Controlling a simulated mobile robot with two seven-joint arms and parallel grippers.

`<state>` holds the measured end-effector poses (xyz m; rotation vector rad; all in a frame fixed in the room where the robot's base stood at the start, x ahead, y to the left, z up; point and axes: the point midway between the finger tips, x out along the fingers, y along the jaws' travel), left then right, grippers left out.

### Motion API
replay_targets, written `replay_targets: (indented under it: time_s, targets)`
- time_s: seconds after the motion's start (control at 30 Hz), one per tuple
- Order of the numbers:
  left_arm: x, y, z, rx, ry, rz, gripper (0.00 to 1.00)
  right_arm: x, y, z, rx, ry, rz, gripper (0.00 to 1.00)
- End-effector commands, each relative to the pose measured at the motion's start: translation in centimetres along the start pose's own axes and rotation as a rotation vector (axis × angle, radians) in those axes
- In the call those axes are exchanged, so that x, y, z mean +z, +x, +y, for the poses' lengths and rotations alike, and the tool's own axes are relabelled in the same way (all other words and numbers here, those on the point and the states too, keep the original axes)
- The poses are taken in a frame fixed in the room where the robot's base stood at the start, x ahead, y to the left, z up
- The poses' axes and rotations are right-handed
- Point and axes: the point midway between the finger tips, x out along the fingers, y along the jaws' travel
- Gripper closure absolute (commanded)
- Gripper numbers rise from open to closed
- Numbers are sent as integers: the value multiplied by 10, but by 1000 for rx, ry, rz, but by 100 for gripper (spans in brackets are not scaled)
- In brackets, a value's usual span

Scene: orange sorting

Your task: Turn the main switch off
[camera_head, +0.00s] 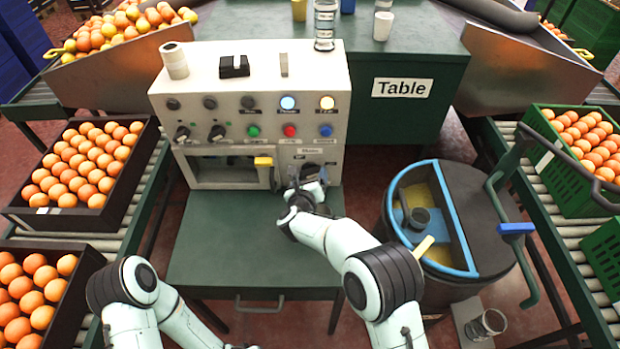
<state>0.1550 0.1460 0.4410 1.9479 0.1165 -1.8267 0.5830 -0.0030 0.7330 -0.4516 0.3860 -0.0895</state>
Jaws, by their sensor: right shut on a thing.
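The control panel (230,75) stands at the back of the green table. The main switch sits at its lower right, under a small label (312,151), and is mostly hidden behind my right gripper. My right gripper (310,174) reaches up to the panel front and is shut on the main switch. Which way the switch points is too small and covered to tell. My left arm (135,290) shows at the lower left, and its gripper is out of the picture.
A yellow handle (263,162) sits just left of my right gripper. A blue-rimmed round bin (475,215) stands to the right. Crates of oranges line both sides, such as the black crate (28,217). The green tabletop (225,250) before the panel is clear.

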Motion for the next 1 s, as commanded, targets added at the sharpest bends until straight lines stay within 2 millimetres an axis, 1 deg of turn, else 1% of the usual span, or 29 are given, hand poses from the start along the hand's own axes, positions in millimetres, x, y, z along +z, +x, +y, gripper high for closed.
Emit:
replay_targets:
  time_s: [0.17, 0.37, 0.7, 1.0]
  targets:
    - [-1, 1, 0, 0, 0, 2, 57, 0, 0, 1, -53, -125, 0, 54]
    - [-6, 5, -2, -1, -2, 17, 57, -1, 0, 2, -124, -298, 0, 54]
    - [-23, 16, -6, -4, -6, 64, 57, -2, 1, 2, -248, -598, 0, 54]
    - [-39, 26, -10, -7, -9, 110, 57, -2, 1, 3, -345, -833, 0, 54]
